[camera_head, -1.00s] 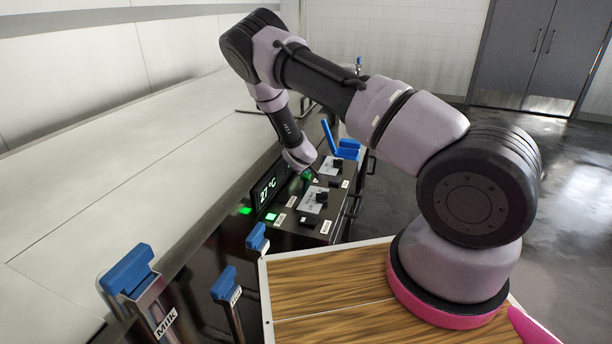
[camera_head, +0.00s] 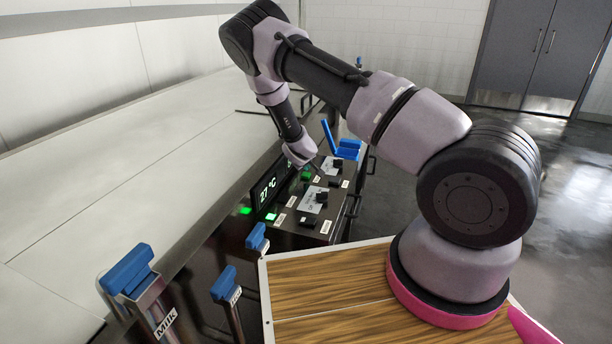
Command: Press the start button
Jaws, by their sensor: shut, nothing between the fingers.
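The control panel (camera_head: 286,229) stands left of the middle, with dark knobs, small white labels and a digital temperature display (camera_head: 268,189). A lit green button (camera_head: 271,216) sits on the panel beside the display. Another green light (camera_head: 245,210) glows to its left, and a third green patch (camera_head: 305,176) shows near my wrist. The labels are too small to read, so I cannot tell which is the start button. My gripper (camera_head: 317,174) is small and dark, pointing down over the far part of the panel. It is shut and empty; whether it touches the panel is unclear.
Blue-handled levers (camera_head: 128,269) stand in front, one labelled Milk. A blue bracket-like part (camera_head: 343,146) lies beyond the panel. A long pale vat-like surface (camera_head: 110,190) fills the left. Open floor (camera_head: 400,190) lies right of the panel.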

